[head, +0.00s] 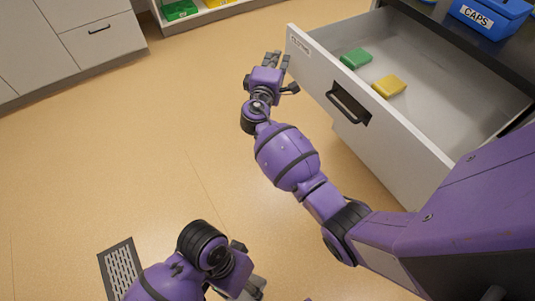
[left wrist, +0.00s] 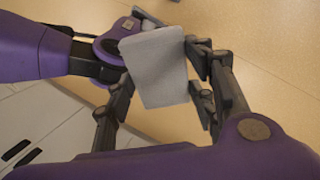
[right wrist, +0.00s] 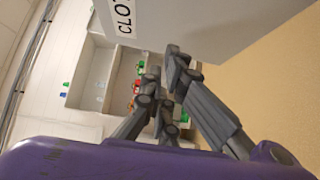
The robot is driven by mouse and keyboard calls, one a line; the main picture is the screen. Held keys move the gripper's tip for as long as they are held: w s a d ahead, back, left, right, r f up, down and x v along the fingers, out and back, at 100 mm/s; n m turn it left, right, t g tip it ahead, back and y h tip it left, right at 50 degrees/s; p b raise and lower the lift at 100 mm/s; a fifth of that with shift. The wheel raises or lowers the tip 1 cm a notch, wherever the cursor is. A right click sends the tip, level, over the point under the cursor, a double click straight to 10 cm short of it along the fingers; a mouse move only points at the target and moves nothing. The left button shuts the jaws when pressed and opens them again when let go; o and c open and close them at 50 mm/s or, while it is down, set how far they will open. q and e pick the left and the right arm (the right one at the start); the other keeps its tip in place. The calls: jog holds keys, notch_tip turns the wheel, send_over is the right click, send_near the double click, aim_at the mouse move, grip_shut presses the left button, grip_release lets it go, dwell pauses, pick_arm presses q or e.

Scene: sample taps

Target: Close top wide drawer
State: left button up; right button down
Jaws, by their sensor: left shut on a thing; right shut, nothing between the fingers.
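The wide drawer (head: 365,120) is pulled out at the right of the head view, with a grey front, a dark handle (head: 348,103) and a label near its far end. A green block (head: 356,58) and a yellow block (head: 388,86) lie inside it. My right gripper (head: 279,64) is shut and empty outside the drawer front, near its far end; I cannot tell whether it touches. In the right wrist view the labelled drawer front (right wrist: 215,25) is beside the fingers. My left gripper (head: 245,285) is low, shut on a light grey block (left wrist: 155,65).
A blue CAPS bin (head: 490,14) stands on the dark counter above the drawer. Grey cabinets (head: 75,45) stand at the back left, and a shelf with coloured bins (head: 180,10) at the back. A floor vent (head: 119,268) lies lower left. The floor at left is clear.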

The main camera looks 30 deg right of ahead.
aim_at(371, 22)
jog(key=shift+d, duration=0.25)
